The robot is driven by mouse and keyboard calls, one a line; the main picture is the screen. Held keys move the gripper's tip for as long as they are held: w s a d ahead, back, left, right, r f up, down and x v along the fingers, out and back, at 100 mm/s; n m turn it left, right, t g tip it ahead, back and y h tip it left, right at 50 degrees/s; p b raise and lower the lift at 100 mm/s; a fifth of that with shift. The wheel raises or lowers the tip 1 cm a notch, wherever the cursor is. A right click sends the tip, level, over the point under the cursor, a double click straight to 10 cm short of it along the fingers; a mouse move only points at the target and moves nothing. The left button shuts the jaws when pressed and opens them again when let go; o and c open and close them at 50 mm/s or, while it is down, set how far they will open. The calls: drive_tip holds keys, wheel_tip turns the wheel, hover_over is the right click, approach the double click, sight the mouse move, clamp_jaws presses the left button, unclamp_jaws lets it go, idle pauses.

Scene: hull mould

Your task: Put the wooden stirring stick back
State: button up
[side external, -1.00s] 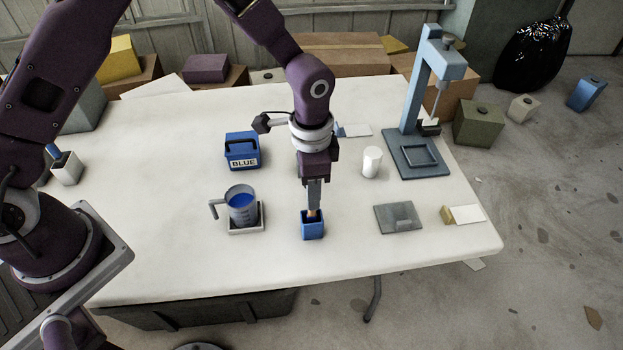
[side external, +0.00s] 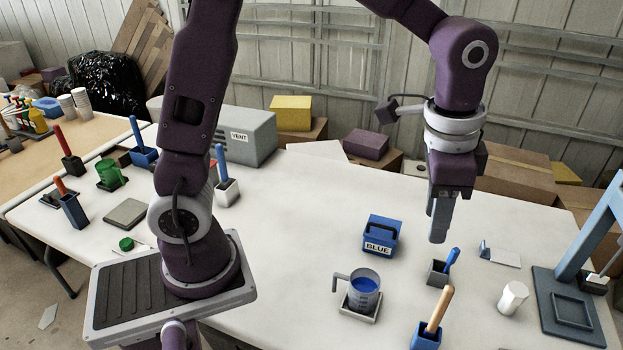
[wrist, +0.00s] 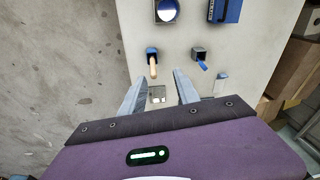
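The wooden stirring stick (side external: 440,309) stands tilted in a small blue holder (side external: 424,338) at the front of the white table. In the wrist view the stick (wrist: 153,70) shows in the blue holder (wrist: 151,50), ahead of the fingertips. My gripper (side external: 438,240) is in the air above the table, behind the stick and apart from it. In the wrist view its fingers (wrist: 158,80) are spread with nothing between them. In the side view the fingers overlap. The stick's lower end is hidden inside the holder.
A jug of blue liquid (side external: 365,287) stands on a small tray left of the stick. A dark holder with a blue-handled tool (side external: 450,260) is just behind. The BLUE caddy (side external: 381,238), white cup (side external: 513,298) and blue press stand (side external: 567,335) are nearby.

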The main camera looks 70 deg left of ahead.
drive_tip(key=s+a+r+n+t, duration=0.1)
drive_tip(key=s+a+r+n, duration=0.1)
drive_tip(key=s, duration=0.4)
drive_tip(key=s+a+r+n+t, duration=0.1)
drive_tip(key=s+a+r+n, duration=0.1)
drive_tip(key=s+a, duration=0.2)
drive_tip(key=s+a+r+n+t, duration=0.2)
drive_tip(key=s+a+n, duration=0.1)
drive_tip(key=s, duration=0.6)
drive_tip(key=shift+a, duration=0.1)
